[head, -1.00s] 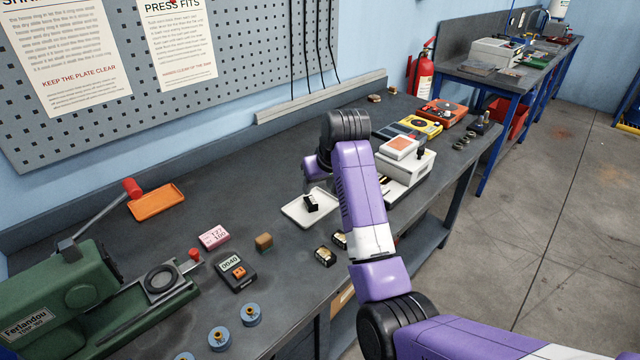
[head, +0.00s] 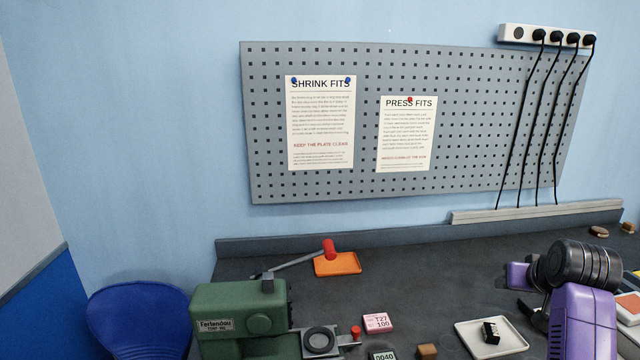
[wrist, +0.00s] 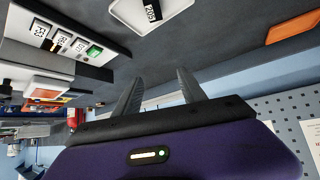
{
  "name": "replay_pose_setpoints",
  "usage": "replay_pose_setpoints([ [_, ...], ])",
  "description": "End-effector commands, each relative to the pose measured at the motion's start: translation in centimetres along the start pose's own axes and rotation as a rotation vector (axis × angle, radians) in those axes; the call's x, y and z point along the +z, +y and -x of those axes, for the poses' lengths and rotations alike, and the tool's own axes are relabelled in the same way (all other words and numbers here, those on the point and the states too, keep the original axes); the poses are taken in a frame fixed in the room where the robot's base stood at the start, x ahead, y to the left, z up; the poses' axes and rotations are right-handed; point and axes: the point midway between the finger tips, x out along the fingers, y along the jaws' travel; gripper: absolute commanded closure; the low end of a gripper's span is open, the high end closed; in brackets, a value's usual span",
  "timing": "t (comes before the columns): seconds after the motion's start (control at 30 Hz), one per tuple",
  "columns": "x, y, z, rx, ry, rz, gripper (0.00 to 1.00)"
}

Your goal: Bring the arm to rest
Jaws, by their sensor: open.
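My arm (head: 582,310) shows at the right of the head view, its dark wrist end raised above the bench near the white tray (head: 510,345). My gripper (wrist: 158,88) shows in the wrist view with its two dark fingers apart and nothing between them. The white tray holds a small black block (head: 491,331) with a pale label. The tray and block also show at the top of the wrist view, apart from the fingers.
The dark bench (head: 420,280) carries a green machine (head: 240,318), an orange tray (head: 338,265), a pink block (head: 377,322) and a brown block (head: 427,351). A pegboard (head: 470,130) with two notices hangs behind. A blue chair (head: 138,315) stands left. The bench's back middle is clear.

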Motion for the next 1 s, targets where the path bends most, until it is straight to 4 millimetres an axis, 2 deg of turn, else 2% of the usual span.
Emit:
replay_pose_setpoints([
  [0.03,-1.2,0.1,0.3,0.009,0.071,-0.001,0.51],
  [0.17,-1.9,0.1,0.8,0.026,0.230,0.004,0.51],
  [0.27,-1.1,-0.4,1.3,0.032,0.340,0.014,0.51],
  [0.37,0.6,-1.2,1.9,0.030,0.434,0.031,0.51],
  [0.47,3.3,-2.2,2.9,0.021,0.520,0.049,0.51],
  [0.67,9.5,-4.5,6.1,-0.020,0.662,0.086,0.51],
  [0.87,16.2,-6.6,10.6,-0.080,0.758,0.112,0.51],
  [1.0,20.7,-7.6,14.2,-0.128,0.801,0.123,0.51],
])
